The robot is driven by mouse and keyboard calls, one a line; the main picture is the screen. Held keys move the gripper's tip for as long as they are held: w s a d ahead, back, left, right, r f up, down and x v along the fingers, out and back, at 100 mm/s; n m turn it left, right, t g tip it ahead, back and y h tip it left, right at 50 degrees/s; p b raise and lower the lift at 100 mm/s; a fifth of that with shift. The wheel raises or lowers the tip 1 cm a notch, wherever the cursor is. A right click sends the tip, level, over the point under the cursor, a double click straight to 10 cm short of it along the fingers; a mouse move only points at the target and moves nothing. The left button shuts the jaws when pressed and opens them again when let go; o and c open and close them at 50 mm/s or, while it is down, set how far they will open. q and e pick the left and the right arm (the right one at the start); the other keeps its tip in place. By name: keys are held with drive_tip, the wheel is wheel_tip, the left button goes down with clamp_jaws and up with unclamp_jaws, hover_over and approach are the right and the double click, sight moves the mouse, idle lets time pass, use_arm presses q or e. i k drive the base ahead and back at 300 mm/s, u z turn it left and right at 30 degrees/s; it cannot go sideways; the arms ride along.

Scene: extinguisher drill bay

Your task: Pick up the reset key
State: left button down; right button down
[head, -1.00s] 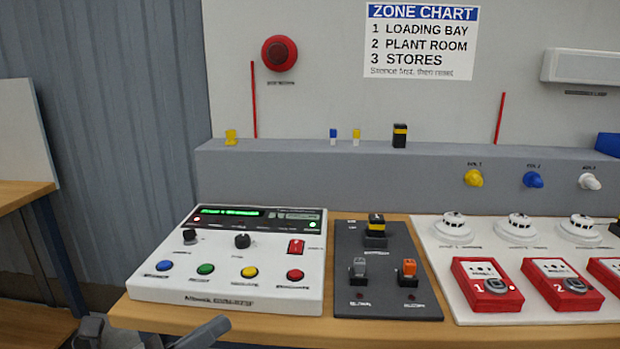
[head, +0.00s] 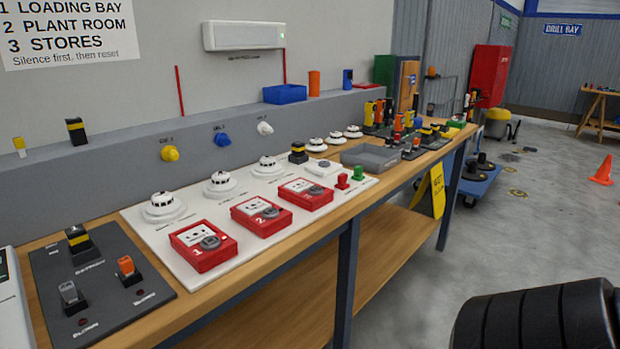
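I cannot single out a reset key for certain. A grey knob (head: 211,242) sits on the first red call point (head: 203,257). The second red call point (head: 249,221) and the third (head: 305,203) stand beside it on the white board. A small red piece (head: 342,181) and a small green piece (head: 358,174) stand upright at the board's right end. A dark panel (head: 75,262) at left holds a grey switch (head: 72,296), an orange switch (head: 128,270) and a yellow-and-black block (head: 79,243). Neither of my grippers shows in the head view.
The bench continues right with a grey tray (head: 370,157) and several small coloured items. A blue bin (head: 291,93) sits on the grey ledge. A black ribbed object (head: 540,322) fills the bottom right. Open floor and an orange cone (head: 602,170) lie to the right.

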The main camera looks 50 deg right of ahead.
sight(342, 178)
drive_tip(key=z, duration=1.85)
